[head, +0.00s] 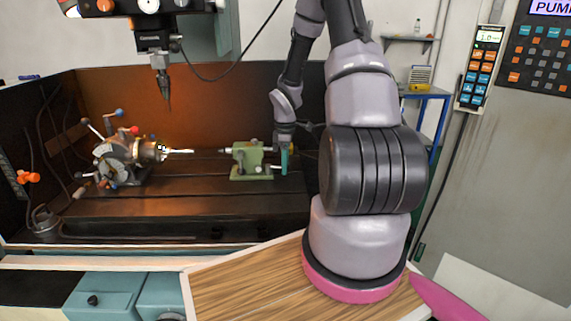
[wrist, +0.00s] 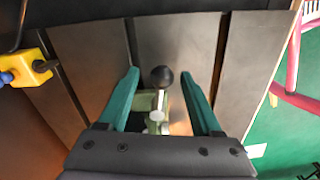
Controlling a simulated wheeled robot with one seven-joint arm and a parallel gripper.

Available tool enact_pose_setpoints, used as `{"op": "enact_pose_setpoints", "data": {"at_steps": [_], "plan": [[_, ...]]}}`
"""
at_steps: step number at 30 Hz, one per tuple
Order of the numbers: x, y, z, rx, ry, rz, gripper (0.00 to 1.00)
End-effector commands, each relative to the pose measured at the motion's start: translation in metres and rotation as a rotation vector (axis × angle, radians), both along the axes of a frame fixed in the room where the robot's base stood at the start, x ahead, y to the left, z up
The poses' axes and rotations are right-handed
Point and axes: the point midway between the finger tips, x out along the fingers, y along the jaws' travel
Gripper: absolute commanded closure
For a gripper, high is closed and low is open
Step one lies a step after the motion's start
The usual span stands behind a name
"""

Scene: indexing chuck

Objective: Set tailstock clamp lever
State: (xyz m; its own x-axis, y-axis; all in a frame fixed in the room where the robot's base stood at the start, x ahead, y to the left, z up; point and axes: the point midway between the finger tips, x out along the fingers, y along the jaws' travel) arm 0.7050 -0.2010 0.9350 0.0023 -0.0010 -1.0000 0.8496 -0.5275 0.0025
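The green tailstock (head: 250,161) stands on the machine table, right of the indexing chuck (head: 118,160). My gripper (head: 284,160) points down at the tailstock's right end. In the wrist view my gripper (wrist: 160,75) is open, with its two teal fingers apart. A black ball knob (wrist: 162,77), which looks like the end of the clamp lever, shows between the fingertips with a gap on both sides. Part of the green tailstock body (wrist: 146,102) and a pale metal round part (wrist: 156,117) show below it. The lever's arm is mostly hidden, so its angle cannot be told.
The slotted machine table (head: 200,205) is clear in front of the tailstock. A spindle with a pointed tool (head: 163,85) hangs above, between chuck and tailstock. A yellow block (wrist: 28,70) shows at the wrist view's left, and red pipes (wrist: 292,75) at its right.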

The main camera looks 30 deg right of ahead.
Motion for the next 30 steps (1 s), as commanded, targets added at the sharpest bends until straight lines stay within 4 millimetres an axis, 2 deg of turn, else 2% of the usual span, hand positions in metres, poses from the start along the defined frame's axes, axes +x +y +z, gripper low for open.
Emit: {"op": "enact_pose_setpoints", "data": {"at_steps": [4,7,15,21,30], "plan": [[0.000,0.000,0.004,0.000,0.000,-0.001,0.34],[0.000,0.000,0.015,0.000,-0.001,-0.002,0.34],[0.001,-0.001,0.070,-0.001,-0.004,-0.002,0.34],[0.000,-0.001,0.099,-0.001,-0.002,-0.001,0.34],[0.000,0.000,0.108,0.001,0.001,0.000,0.34]]}}
